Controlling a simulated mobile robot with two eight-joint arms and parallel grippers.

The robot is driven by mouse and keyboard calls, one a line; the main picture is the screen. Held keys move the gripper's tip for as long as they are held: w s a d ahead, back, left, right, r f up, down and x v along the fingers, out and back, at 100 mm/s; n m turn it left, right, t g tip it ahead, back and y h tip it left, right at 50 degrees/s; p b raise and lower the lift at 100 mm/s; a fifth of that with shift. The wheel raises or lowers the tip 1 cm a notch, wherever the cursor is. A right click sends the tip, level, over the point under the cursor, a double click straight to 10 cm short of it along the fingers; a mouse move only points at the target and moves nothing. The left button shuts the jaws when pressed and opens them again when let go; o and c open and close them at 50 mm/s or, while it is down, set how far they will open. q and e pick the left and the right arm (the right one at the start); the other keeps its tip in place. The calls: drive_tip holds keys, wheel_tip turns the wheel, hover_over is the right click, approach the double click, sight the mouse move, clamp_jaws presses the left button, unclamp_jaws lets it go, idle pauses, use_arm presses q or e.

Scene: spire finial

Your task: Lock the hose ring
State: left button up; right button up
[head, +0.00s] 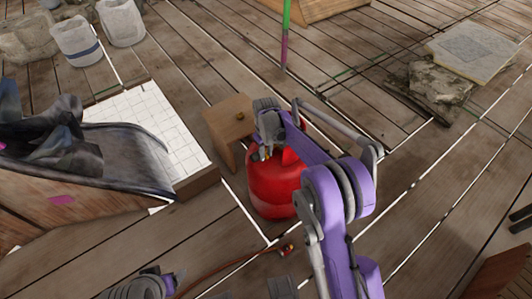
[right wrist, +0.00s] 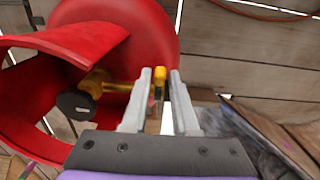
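A red gas cylinder (head: 272,190) stands on the deck. In the right wrist view its red collar (right wrist: 40,100) curves around a brass valve (right wrist: 100,84) with a black knob (right wrist: 74,104). My right gripper (head: 266,143) is over the cylinder's top. In the right wrist view its fingers (right wrist: 164,76) are apart, with a small yellow piece (right wrist: 159,72) near the left fingertip; I cannot tell whether they touch. An orange hose (head: 235,263) lies on the deck, with an end fitting (head: 288,249). No separate ring can be made out.
A small wooden stool (head: 222,113) with a brass item (head: 240,115) stands close behind the cylinder. A white tiled panel (head: 150,125) and a dark draped heap (head: 110,155) are at left. Stone slabs (head: 470,50) lie at back right. The right deck is mostly clear.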

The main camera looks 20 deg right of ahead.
clamp_jaws()
drive_tip(key=shift+s, duration=0.1)
drive_tip(key=shift+s+d+f+t+y, duration=0.2)
drive_tip(key=shift+s+f+t+y, duration=0.2)
drive_tip(key=shift+t, duration=0.6)
drive_tip(key=f+t, duration=0.1)
drive_tip(key=t+y+b, duration=0.1)
drive_tip(key=t, duration=0.1)
drive_tip(key=s+f+t, duration=0.1)
drive_tip(key=t, duration=0.1)
drive_tip(key=shift+d+f+y, duration=0.25)
drive_tip(key=shift+f+y, duration=0.05)
drive_tip(key=shift+y, duration=0.1)
drive_tip(key=f+t, duration=0.1)
drive_tip(key=f+t+y+b, duration=0.1)
drive_tip(key=t, duration=0.1)
drive_tip(key=shift+t, duration=0.3)
drive_tip(key=f+t+y, duration=0.1)
drive_tip(key=t, duration=0.1)
drive_tip(key=shift+w+f+t, duration=0.15)
drive_tip(key=shift+t, duration=0.25)
drive_tip(key=shift+w+a+f+t+y, duration=0.15)
drive_tip(key=shift+f+t+y, duration=0.25)
drive_tip(key=shift+t, duration=0.3)
